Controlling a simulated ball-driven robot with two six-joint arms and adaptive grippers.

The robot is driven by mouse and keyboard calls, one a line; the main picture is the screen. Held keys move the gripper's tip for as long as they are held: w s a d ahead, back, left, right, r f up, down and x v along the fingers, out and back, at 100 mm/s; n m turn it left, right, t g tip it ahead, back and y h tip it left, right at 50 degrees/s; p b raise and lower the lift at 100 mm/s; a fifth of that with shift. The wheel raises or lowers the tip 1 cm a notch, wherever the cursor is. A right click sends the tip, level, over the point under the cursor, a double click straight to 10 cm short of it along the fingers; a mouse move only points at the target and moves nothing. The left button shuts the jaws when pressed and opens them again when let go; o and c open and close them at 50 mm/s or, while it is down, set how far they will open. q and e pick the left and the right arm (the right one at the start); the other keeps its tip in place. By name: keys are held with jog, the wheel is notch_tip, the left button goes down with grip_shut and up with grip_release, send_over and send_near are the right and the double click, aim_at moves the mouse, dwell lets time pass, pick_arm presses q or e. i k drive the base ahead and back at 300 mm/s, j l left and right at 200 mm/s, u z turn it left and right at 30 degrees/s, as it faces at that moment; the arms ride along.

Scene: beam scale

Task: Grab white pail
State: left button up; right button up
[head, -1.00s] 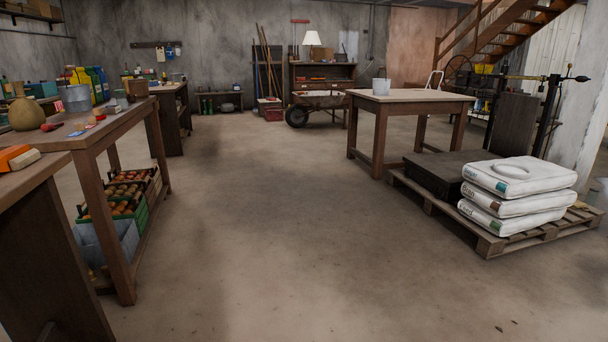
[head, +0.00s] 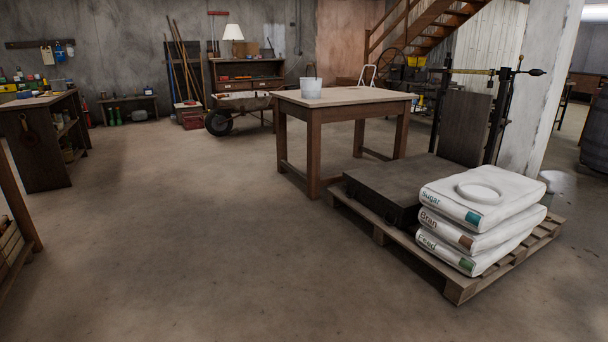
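A white pail (head: 311,88) stands upright on the left part of a wooden table (head: 345,97) in the middle distance of the head view. A brown handle-like piece shows just above its rim; I cannot tell if it belongs to the pail. Neither of my grippers shows in the head view.
A pallet (head: 463,288) with stacked white sacks (head: 475,228) and the dark scale platform (head: 400,185) stands at the right, before the table. A wheelbarrow (head: 240,106) is behind the table on the left. A workbench (head: 40,135) stands at far left. The middle floor is clear.

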aim_at(310, 87)
jog(key=i, duration=2.9)
